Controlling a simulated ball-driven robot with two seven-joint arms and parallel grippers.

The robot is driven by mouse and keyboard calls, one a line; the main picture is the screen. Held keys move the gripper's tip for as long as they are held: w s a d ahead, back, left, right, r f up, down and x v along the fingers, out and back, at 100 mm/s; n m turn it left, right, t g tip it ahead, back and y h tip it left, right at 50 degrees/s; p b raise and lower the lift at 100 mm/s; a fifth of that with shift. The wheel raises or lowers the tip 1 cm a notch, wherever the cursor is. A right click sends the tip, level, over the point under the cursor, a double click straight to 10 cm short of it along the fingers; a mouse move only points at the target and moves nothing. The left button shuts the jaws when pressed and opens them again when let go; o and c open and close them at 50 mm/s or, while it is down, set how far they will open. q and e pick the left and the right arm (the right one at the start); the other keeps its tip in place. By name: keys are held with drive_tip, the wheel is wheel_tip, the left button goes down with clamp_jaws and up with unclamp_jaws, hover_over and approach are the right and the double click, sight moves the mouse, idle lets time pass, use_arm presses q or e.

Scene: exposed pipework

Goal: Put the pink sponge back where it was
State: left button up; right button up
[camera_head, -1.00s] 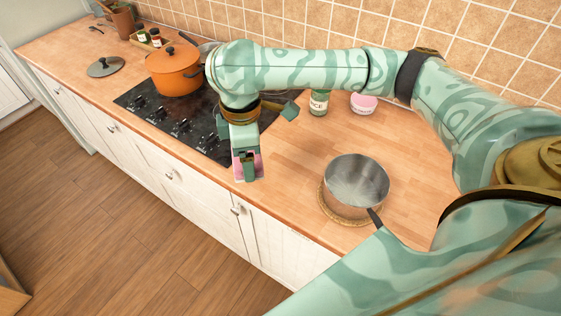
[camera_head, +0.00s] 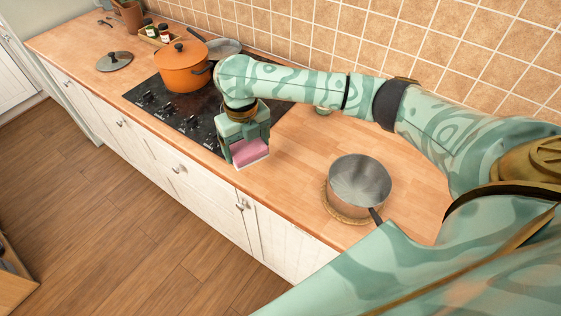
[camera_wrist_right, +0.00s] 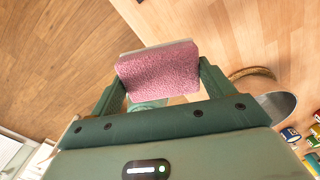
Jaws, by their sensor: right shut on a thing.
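The pink sponge (camera_head: 250,151) has a pale layer along one side. My right gripper (camera_head: 247,152) is shut on it, with a finger at each end of the sponge. In the head view they are over the counter's front strip, beside the right end of the black hob. The sponge also shows between the fingers in the right wrist view (camera_wrist_right: 158,72). I cannot tell whether the sponge touches the counter. My left gripper is not in view.
A steel saucepan (camera_head: 360,180) stands on a round woven mat (camera_head: 338,208) to the right. An orange pot (camera_head: 183,72) stands on the hob (camera_head: 160,110). A lid (camera_head: 114,61) lies on the far left counter. The wooden counter (camera_head: 300,150) between hob and saucepan is clear.

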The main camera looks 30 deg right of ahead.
drive_tip(key=d+f, duration=0.2)
drive_tip(key=d+f+b, duration=0.1)
drive_tip(key=d+f, duration=0.1)
drive_tip(key=d, duration=0.1)
drive_tip(key=s+d+f+b, duration=0.1)
drive_tip(key=d+f, duration=0.2)
drive_tip(key=f+b, duration=0.1)
drive_tip(key=d+f+b, duration=0.1)
drive_tip(key=f, duration=0.1)
drive_tip(key=shift+s+f, duration=0.15)
drive_tip(key=shift+f, duration=0.3)
drive_tip(key=shift+r, duration=0.1)
drive_tip(key=shift+f, duration=0.2)
drive_tip(key=o, duration=0.9)
wheel_tip(320, 180, up, 12)
drive_tip(key=p, duration=0.4)
drive_tip(key=shift+r, duration=0.2)
